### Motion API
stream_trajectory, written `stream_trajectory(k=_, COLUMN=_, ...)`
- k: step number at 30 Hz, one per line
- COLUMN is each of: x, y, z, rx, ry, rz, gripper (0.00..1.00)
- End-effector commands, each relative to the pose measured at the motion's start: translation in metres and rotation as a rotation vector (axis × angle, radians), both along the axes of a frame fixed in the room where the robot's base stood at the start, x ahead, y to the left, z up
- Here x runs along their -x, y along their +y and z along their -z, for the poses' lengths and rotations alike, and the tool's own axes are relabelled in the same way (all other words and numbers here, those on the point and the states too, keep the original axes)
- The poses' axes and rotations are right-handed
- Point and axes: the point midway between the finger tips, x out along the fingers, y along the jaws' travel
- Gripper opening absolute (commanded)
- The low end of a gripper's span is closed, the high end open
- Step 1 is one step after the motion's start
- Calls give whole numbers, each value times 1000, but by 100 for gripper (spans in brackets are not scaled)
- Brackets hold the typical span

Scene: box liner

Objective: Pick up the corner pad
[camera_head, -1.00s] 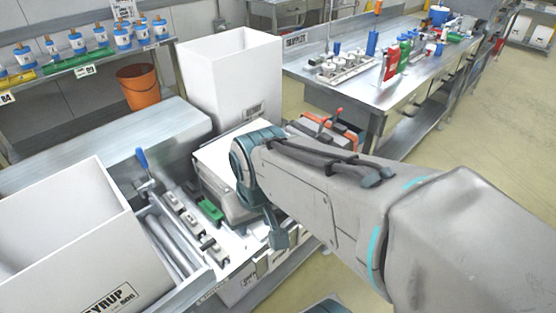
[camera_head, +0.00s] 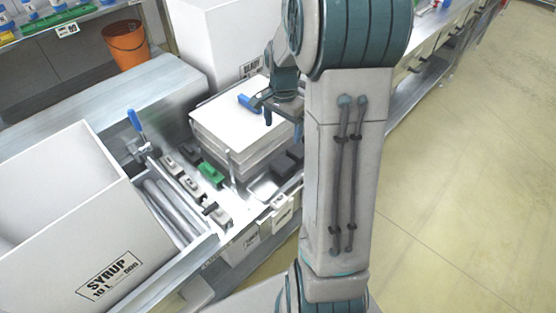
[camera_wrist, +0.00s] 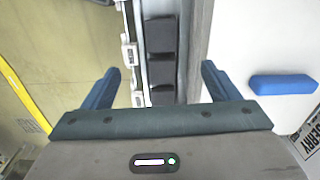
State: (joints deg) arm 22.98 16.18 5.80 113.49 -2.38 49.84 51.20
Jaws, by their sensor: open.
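Several dark grey blocks, which look like the corner pads, lie in a row in a narrow metal tray; the middle corner pad (camera_wrist: 161,68) is between the finger lines in the wrist view. In the head view a dark block (camera_head: 285,166) shows beside the white stack. My gripper (camera_wrist: 160,72) is open and empty, its blue fingers apart above the row, with nothing held. In the head view my gripper (camera_head: 268,110) is partly hidden by my arm, beside the top of the stack.
A white stack (camera_head: 232,112) stands left of the blocks; a blue bar (camera_wrist: 283,84) lies on its top. A tall white box (camera_head: 215,40) stands behind. An open white syrup box (camera_head: 60,240) is at left. Small clamps and a green block (camera_head: 211,174) lie between.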

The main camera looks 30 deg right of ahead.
Motion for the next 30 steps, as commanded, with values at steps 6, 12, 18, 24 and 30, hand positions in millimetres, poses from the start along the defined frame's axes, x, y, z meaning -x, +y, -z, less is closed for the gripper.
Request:
stream_trajectory(k=6, x=-6, y=-8, z=24, rx=-8, ry=12, rz=55, gripper=82)
stream_trajectory(k=12, x=-5, y=-7, z=63, rx=-9, ry=13, rz=53, gripper=82)
stream_trajectory(k=18, x=-6, y=-7, z=88, rx=-8, ry=10, rz=52, gripper=82)
stream_trajectory(k=24, x=-5, y=-7, z=105, rx=-8, ry=13, rz=51, gripper=82)
stream_trajectory(k=30, x=-5, y=-7, z=135, rx=-8, ry=12, rz=51, gripper=82)
